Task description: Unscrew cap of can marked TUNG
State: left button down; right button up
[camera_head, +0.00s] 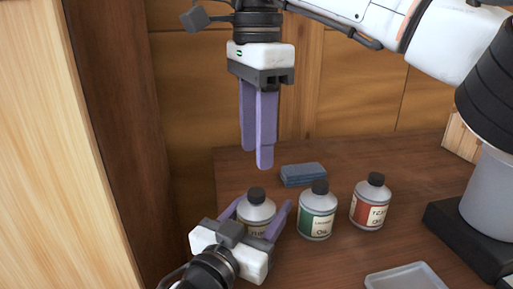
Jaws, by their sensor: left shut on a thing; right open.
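The can marked TUNG (257,213) is the leftmost of three grey cans. It stands upright with its black cap (257,195) on, and its tan label is partly hidden by my gripper. My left gripper (260,208) is shut around this can's body from the near side, one purple finger on each side. My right gripper (264,165) is open and empty, with its purple fingers pointing down. It hangs above the cap with a clear gap and appears roughly over it in this view.
A green-labelled can (317,212) stands close to the right of the held can. A red-labelled can (371,203) marked TEAK OIL stands further right. A blue block (303,174) lies behind. A clear shallow tray (405,279) is at the front right. A wooden wall rises behind.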

aim_at(256, 191)
jog(key=m, duration=1.7)
jog(key=shift+m, duration=0.3)
jog(key=m, duration=1)
jog(key=shift+m, duration=0.4)
jog(key=m, duration=0.6)
jog(key=shift+m, duration=0.3)
jog(key=m, duration=0.3)
jog(key=shift+m, duration=0.4)
jog(key=m, duration=0.4)
jog(key=shift+f, duration=4.05)
